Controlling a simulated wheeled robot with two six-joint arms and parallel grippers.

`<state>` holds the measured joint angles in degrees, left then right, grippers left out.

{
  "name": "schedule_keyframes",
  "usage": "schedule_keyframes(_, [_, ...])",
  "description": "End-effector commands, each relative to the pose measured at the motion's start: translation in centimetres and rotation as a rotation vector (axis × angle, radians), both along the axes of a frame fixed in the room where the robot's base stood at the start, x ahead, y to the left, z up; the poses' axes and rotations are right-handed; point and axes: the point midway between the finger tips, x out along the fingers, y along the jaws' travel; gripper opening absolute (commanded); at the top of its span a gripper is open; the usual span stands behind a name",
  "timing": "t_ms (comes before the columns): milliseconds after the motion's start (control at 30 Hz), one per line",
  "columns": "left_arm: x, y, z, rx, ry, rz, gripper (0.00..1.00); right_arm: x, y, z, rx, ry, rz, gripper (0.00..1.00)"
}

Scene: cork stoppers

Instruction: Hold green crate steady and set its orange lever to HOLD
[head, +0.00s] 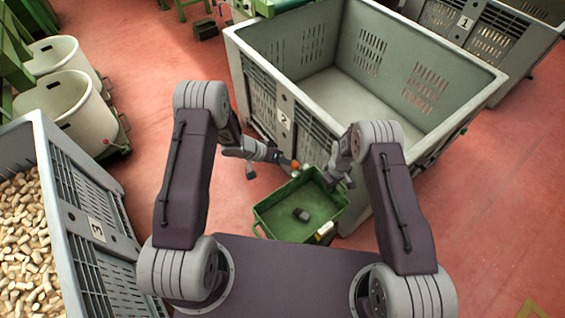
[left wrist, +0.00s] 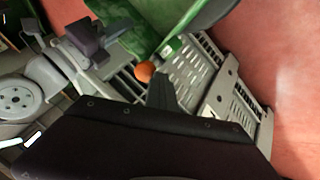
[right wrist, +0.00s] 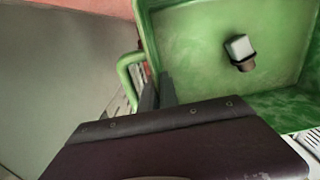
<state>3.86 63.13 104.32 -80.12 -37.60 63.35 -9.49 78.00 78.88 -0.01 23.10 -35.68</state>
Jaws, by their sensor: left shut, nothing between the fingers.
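The green crate (head: 262,216) stands on the floor in front of me, against the grey bin. A dark block with a pale top (right wrist: 240,50) lies in it. The orange lever knob (head: 295,164) is at the crate's far side and shows in the left wrist view (left wrist: 145,71). My left gripper (head: 284,160) is shut and empty, its fingertips (left wrist: 162,92) close beside the knob; contact is unclear. My right gripper (head: 331,179) is at the crate's right rim. Its nearly closed fingers (right wrist: 157,92) are at the green handle (right wrist: 126,76); the grip is partly hidden. Lever markings are unreadable.
The large grey bin 2 (head: 258,56) stands right behind the crate. White tubs (head: 75,105) stand at the back left.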

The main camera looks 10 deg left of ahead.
Motion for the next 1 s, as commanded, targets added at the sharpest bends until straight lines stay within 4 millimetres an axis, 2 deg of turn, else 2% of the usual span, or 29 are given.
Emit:
schedule_keyframes(367, [1.0,-1.0,1.0,-0.002,-0.004,-0.003,0.00,0.0,0.0,0.0,0.000,0.000,0.001,0.00])
schedule_keyframes(900, [4.3,-4.3,2.1,-0.001,-0.003,-0.005,0.00,0.0,0.0,0.0,0.000,0.000,0.001,0.00])
schedule_keyframes(1000, [4.3,-4.3,2.1,-0.002,-0.001,-0.001,0.00,0.0,0.0,0.0,0.000,0.000,0.001,0.00])
